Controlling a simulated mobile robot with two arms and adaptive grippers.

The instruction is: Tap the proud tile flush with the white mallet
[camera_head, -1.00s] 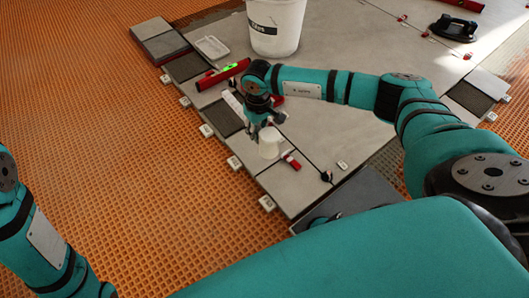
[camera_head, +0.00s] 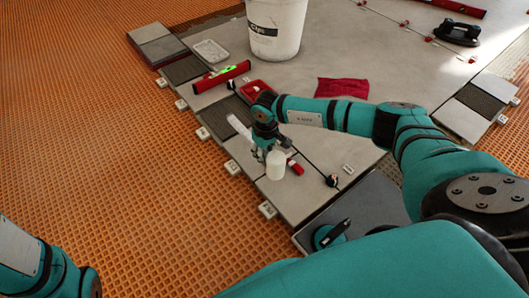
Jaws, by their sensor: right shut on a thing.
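My right gripper (camera_head: 261,148) is shut on the white mallet, above the front-left edge of the tiled area. The mallet's white round head (camera_head: 275,165) shows just below the gripper, over a grey tile (camera_head: 298,197) at the front corner. A white bar (camera_head: 238,125) left of the gripper looks like the mallet's handle. I cannot tell whether the head touches the tile. Which tile stands proud cannot be made out, as the gripper and mallet cover part of the row. My left arm shows at the lower left; its gripper is out of view.
A red level (camera_head: 222,77) with a green vial, a white tray (camera_head: 210,51), a red tray (camera_head: 255,88) and a white bucket (camera_head: 275,30) stand farther back. A red cloth (camera_head: 341,88) lies behind my right arm. White clips (camera_head: 232,168) line the left edge. Orange matting (camera_head: 90,160) is clear.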

